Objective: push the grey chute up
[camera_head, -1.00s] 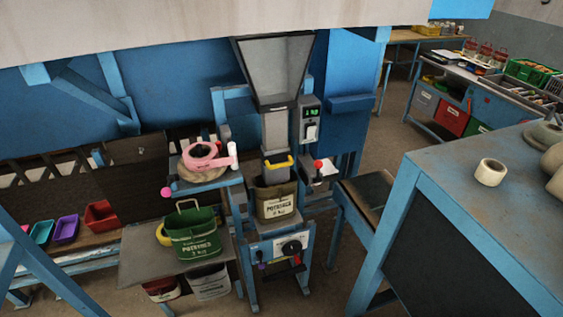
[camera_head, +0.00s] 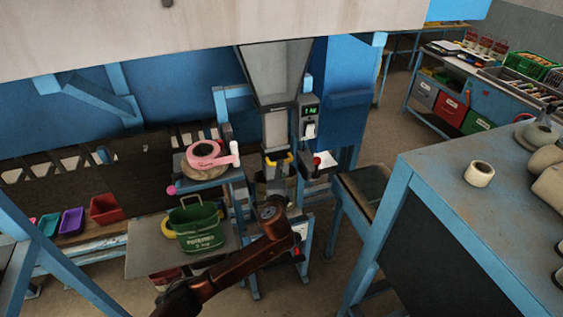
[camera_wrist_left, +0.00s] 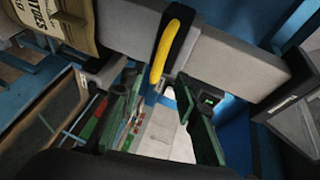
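The grey chute (camera_head: 276,130) hangs below the funnel-shaped hopper, with a yellow handle (camera_head: 279,161) on its lower part. In the left wrist view the grey chute (camera_wrist_left: 235,68) runs across the picture, and its yellow handle (camera_wrist_left: 164,52) stands ahead of my fingers. My left gripper (camera_head: 274,184) is just below the handle in the head view. My right gripper is out of view.
A blue table (camera_head: 430,170) stands at right.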

